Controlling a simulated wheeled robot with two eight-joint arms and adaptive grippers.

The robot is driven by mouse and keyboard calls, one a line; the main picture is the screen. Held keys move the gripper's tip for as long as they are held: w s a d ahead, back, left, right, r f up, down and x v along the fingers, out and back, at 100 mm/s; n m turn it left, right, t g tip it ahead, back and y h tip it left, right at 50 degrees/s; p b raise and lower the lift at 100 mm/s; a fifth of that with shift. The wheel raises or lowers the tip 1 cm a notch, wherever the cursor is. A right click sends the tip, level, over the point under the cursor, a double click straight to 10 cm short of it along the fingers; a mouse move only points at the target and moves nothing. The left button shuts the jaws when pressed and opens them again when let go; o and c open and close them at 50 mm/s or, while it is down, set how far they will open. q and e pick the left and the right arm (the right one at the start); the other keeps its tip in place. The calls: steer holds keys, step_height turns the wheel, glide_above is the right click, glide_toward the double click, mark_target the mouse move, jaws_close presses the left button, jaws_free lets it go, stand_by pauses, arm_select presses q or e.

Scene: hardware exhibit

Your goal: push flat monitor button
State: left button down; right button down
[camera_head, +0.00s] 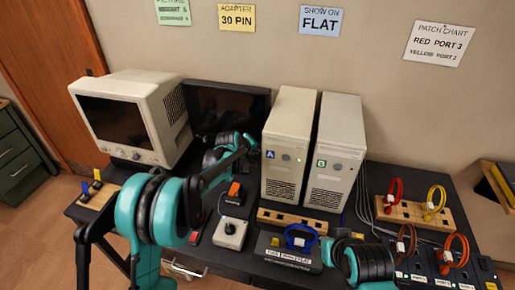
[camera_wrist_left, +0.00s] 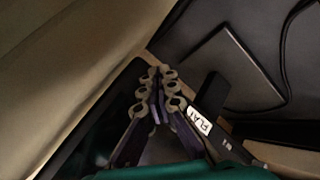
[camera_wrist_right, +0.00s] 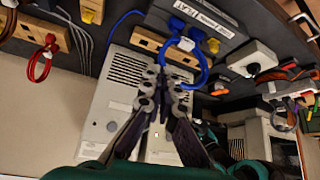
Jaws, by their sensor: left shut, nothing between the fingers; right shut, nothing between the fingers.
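The flat monitor (camera_head: 250,104) stands dark at the back wall, between the beige CRT monitor and the two towers. My left arm reaches across its lower front and hides part of it. My left gripper (camera_wrist_left: 158,77) is shut and empty; its fingertips are close to a white FLAT label (camera_wrist_left: 200,122) on a dark part. I cannot tell whether the fingertips touch anything. The button itself is not clearly seen. My right gripper (camera_wrist_right: 170,75) is shut and empty, over the front of the desk, with a blue cable loop (camera_wrist_right: 187,66) behind its fingertips.
The CRT monitor (camera_head: 145,112) is close left of my left arm. Towers A (camera_head: 288,130) and B (camera_head: 338,135) stand to the right. A joystick box (camera_head: 231,232) and wooden cable racks (camera_head: 400,213) crowd the desk. A wall note (camera_head: 320,20) says show on FLAT.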

arm_select(q)
steer(key=shift+s+a, duration=0.2)
steer(key=shift+s, duration=0.55)
steer(key=shift+s+a, duration=0.2)
steer(key=shift+s, duration=0.6)
steer(key=shift+s+a, duration=0.25)
steer(key=shift+s, duration=0.6)
steer(key=shift+s+a, duration=0.2)
steer(key=shift+s, duration=0.6)
steer(key=s+a+r+m+y, duration=0.1)
steer(key=s+a+r+m, duration=0.1)
steer(key=s+a+r, duration=0.45)
steer(key=s+a+r+m+y, duration=0.1)
steer(key=s+a+r, duration=0.15)
steer(key=s, duration=0.75)
steer(key=s+a+f+m+y, duration=0.1)
steer(key=s+a+m, duration=0.1)
steer(key=s, duration=0.7)
steer(key=s+a+f+m+y, duration=0.1)
steer(key=s+a, duration=0.3)
steer(key=s, duration=0.6)
steer(key=shift+s+a+f+m+g, duration=0.15)
steer(key=shift+s+f+m+g, duration=0.25)
steer(key=shift+f, duration=0.3)
